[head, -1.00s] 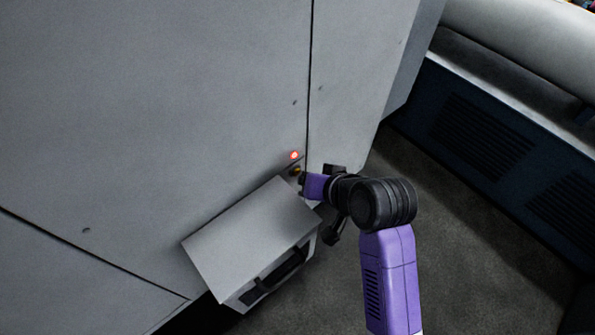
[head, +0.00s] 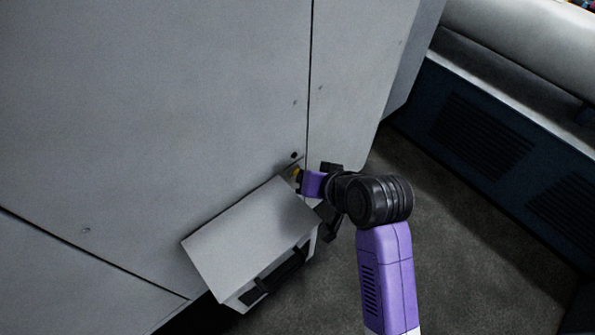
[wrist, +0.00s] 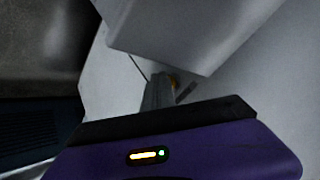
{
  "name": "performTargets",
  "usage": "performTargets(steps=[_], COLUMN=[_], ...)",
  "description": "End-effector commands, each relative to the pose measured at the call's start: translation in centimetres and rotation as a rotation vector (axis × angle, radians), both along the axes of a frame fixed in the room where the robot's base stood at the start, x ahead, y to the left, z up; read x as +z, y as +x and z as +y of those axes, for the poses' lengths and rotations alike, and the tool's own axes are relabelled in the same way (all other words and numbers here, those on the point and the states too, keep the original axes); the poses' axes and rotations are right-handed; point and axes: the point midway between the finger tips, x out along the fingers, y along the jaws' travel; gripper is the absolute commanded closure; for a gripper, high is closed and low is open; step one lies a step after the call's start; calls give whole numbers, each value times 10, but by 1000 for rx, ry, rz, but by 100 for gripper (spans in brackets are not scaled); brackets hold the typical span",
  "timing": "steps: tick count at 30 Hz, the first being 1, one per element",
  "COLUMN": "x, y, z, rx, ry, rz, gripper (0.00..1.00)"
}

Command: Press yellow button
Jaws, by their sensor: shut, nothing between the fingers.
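The yellow button (head: 295,172) is on the grey cabinet face, just above the jutting grey box. In the wrist view a small part of the yellow button (wrist: 173,81) shows just past the fingertips. My gripper (head: 301,182) is shut and empty, with its tip right at the button's lower right. In the wrist view the closed fingers of my gripper (wrist: 158,90) point at the button and hide part of it. I cannot tell for sure whether they touch. A small dark lamp (head: 294,155) sits just above the button.
The grey box (head: 245,235) juts out just below the button, close to my gripper; it also shows in the wrist view (wrist: 185,30). The large grey cabinet (head: 170,110) fills the left. Open floor (head: 465,235) lies to the right, before a dark vented unit (head: 485,140).

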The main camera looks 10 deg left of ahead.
Motion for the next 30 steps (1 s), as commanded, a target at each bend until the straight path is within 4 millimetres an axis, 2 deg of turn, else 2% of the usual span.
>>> performTargets(steps=[30], x=[1], y=[-9], z=[-12], rx=[0], ry=[1], rz=[-1], gripper=[100])
